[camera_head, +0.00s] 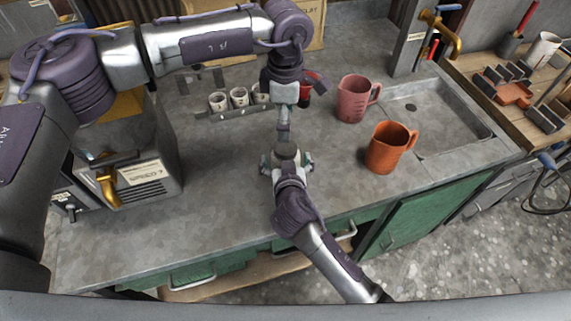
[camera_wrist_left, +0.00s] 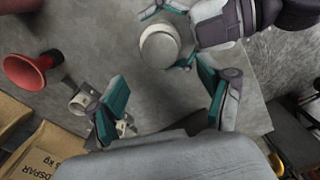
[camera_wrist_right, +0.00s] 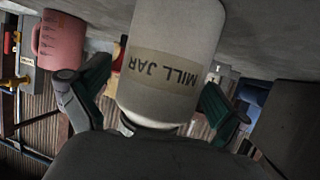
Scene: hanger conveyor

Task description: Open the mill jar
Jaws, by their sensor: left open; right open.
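The mill jar (camera_head: 285,152) stands on the grey bench, with a round grey top. The right wrist view shows its pale body and its "MILL JAR" label (camera_wrist_right: 165,68). My right gripper (camera_head: 287,163) is open at the jar, with one finger on either side of it; contact cannot be told. My left gripper (camera_head: 284,125) is open and empty, pointing down behind and above the jar. In the left wrist view the round jar top (camera_wrist_left: 159,47) lies beyond the gap between the left fingers (camera_wrist_left: 160,90).
A pink mug (camera_head: 353,100) and an orange mug (camera_head: 386,150) stand to the right, before a sink basin (camera_head: 425,110). Small labelled cups (camera_head: 238,97) stand in a rack behind left. A red flared object (camera_wrist_left: 28,72) is near the left gripper. A machine (camera_head: 140,165) stands left.

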